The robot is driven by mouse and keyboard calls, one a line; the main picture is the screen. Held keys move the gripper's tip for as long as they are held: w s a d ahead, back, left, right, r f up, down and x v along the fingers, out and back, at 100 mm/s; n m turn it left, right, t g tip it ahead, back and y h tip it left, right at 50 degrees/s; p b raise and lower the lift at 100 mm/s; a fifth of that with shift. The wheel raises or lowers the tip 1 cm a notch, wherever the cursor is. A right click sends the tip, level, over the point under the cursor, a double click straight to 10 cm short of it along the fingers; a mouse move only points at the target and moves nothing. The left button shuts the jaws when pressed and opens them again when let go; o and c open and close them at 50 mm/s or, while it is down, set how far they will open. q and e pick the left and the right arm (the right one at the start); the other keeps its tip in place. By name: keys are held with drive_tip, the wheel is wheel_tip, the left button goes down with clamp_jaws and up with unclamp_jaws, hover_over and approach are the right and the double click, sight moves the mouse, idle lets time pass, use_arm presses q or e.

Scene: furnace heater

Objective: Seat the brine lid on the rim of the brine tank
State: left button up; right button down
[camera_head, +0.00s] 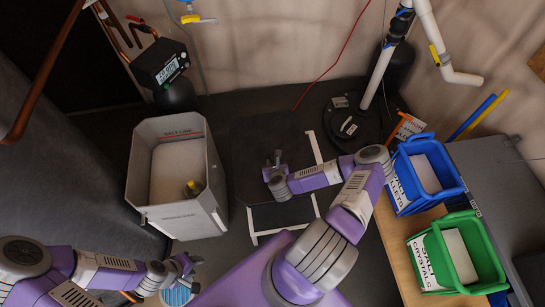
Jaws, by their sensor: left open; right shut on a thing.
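The brine tank (133,185) is an open grey box left of centre on the floor. It has a "SALT LINE" mark inside, a pale fill, and a small yellow and dark piece near its right inner wall. A dark square panel, seemingly the brine lid (252,138), is right of the tank and apart from its rim. My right gripper (274,160) is shut on it near its middle; the grip itself is partly hidden. The lid's height above the floor is hard to tell. My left gripper (186,267) is open and empty, below the tank's front side in the picture.
A blue bin (427,172) and a green bin (460,255) stand at right on a wooden surface. A round black cover (350,122) with a white pipe is behind. A blue-white round item (177,296) is near my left gripper.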

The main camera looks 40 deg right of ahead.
drive_tip(key=shift+r+p, duration=3.5)
